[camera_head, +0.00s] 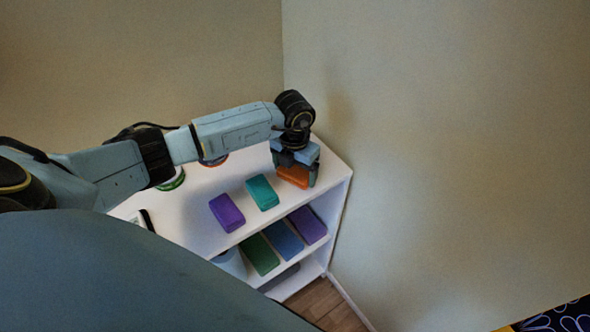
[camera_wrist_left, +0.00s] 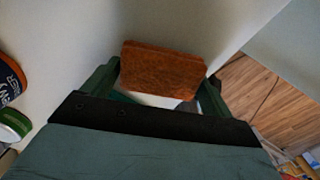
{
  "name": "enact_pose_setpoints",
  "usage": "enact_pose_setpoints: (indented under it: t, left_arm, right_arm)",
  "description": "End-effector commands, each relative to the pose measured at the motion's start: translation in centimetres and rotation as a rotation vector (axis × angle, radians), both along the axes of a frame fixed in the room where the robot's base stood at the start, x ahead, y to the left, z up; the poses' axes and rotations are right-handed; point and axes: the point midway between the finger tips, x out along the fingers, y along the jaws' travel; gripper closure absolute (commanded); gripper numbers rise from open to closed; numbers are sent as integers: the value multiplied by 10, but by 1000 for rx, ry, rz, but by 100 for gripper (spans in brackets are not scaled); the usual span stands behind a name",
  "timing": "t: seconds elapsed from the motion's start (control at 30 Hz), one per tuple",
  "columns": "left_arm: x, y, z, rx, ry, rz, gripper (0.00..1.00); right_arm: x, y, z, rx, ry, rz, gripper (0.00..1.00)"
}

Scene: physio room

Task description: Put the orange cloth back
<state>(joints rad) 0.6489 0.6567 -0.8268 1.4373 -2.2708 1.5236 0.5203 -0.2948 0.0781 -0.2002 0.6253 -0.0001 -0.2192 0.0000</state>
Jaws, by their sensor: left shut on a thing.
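The orange cloth (camera_head: 294,176) is a small folded block at the right end of the white shelf's top. It also shows in the left wrist view (camera_wrist_left: 161,70), between the fingers. My left gripper (camera_head: 296,172) reaches down over the shelf top and is shut on the orange cloth. I cannot tell whether the cloth touches the shelf top. My right gripper is not in view.
A purple block (camera_head: 227,212) and a teal block (camera_head: 262,192) lie on the white shelf top (camera_head: 200,190). Green, blue and purple blocks (camera_head: 307,224) lie on the shelf below. Round containers stand beneath my left arm. Walls close in behind and right.

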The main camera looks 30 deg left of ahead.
Motion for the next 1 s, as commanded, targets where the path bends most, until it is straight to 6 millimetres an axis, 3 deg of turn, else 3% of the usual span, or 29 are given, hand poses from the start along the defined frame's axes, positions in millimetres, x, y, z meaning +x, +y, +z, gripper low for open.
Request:
enact_pose_setpoints:
  t: [0.37, 0.4, 0.5, 0.8, 1.0]
  left_arm:
    - [1, 0, -7, 0, -2, 0, 36]
    - [0, 0, -7, 0, -2, 0, 12]
    - [1, 0, -6, 0, -2, 0, 0]
    - [1, 0, -1, 0, -2, 0, 0]
    - [1, 0, 32, 0, -8, -2, 0]
  right_arm:
    - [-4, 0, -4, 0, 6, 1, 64]
    - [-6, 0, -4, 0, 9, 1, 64]
    - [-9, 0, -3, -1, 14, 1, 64]
    - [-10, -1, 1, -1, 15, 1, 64]
    - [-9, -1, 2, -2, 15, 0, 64]
